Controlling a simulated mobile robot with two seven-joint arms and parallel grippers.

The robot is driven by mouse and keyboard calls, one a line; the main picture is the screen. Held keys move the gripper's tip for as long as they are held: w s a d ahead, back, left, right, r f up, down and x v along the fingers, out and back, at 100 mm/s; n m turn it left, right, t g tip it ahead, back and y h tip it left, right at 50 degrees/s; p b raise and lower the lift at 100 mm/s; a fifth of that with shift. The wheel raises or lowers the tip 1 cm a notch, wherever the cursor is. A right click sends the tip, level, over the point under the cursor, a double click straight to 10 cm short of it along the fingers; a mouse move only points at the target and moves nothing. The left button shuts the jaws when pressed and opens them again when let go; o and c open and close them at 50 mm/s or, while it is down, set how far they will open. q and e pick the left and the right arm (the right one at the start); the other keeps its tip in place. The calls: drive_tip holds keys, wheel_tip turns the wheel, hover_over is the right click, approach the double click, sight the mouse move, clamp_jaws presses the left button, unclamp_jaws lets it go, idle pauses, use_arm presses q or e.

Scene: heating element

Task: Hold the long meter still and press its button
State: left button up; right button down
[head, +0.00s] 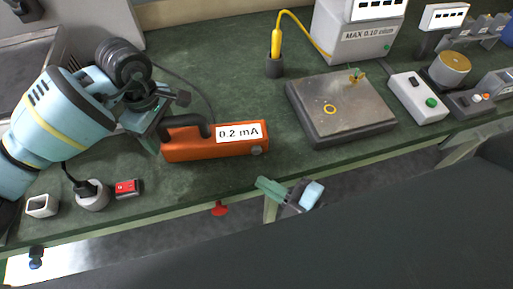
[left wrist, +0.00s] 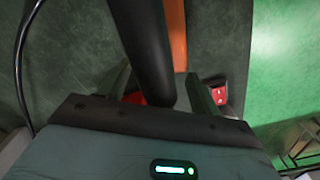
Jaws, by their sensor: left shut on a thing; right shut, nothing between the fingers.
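The long meter (head: 190,151) is an orange bar lying on the green bench, with a "0.2 mA" label and a dark handle (head: 188,121) at its left end. A small grey round button (head: 256,151) shows at its right end. My left gripper (head: 162,128) is shut on the handle. In the left wrist view the dark handle (left wrist: 145,45) runs between the fingers of my left gripper (left wrist: 163,85), with the orange body (left wrist: 177,35) behind it. My right gripper (head: 284,190) is shut and empty near the bench's front edge, below and right of the button, apart from the meter.
A grey plate (head: 340,125) lies right of the meter, and a yellow probe stands in a dark holder (head: 274,67) behind. A red block (head: 127,188) and a round socket (head: 92,194) sit front left. A red knob (head: 220,208) shows below the front edge.

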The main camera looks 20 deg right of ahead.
use_arm(q)
drive_tip(key=o, duration=1.8)
drive_tip(key=shift+c, duration=0.2)
drive_tip(key=shift+r, duration=0.1)
wheel_tip(320, 180, up, 12)
drive_tip(key=shift+f, duration=0.1)
